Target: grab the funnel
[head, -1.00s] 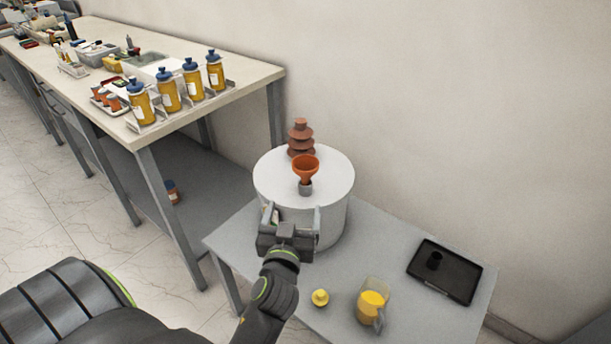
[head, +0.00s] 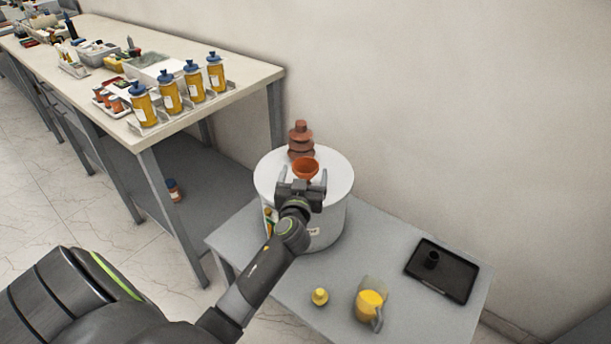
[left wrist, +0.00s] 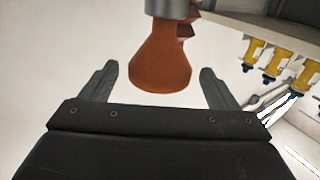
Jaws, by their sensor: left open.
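The orange funnel (head: 306,167) stands upright on top of the white cylindrical transformer (head: 338,178), in front of the brown ribbed bushing (head: 301,141). My left gripper (head: 304,176) is open at the funnel, and its body hides the funnel's lower part in the head view. In the left wrist view the funnel (left wrist: 160,62) shows between the two spread fingers of the gripper (left wrist: 156,88), with a grey collar (left wrist: 172,8) at its narrow end. The fingers stand apart from the funnel, with a gap on each side. My right gripper is not in view.
The grey table (head: 408,312) holds a yellow cap (head: 320,296), a jug of yellow liquid (head: 370,300) and a black tray (head: 458,283). A workbench (head: 60,75) at left carries several yellow bottles (head: 169,90) and boxes. A wall stands close behind.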

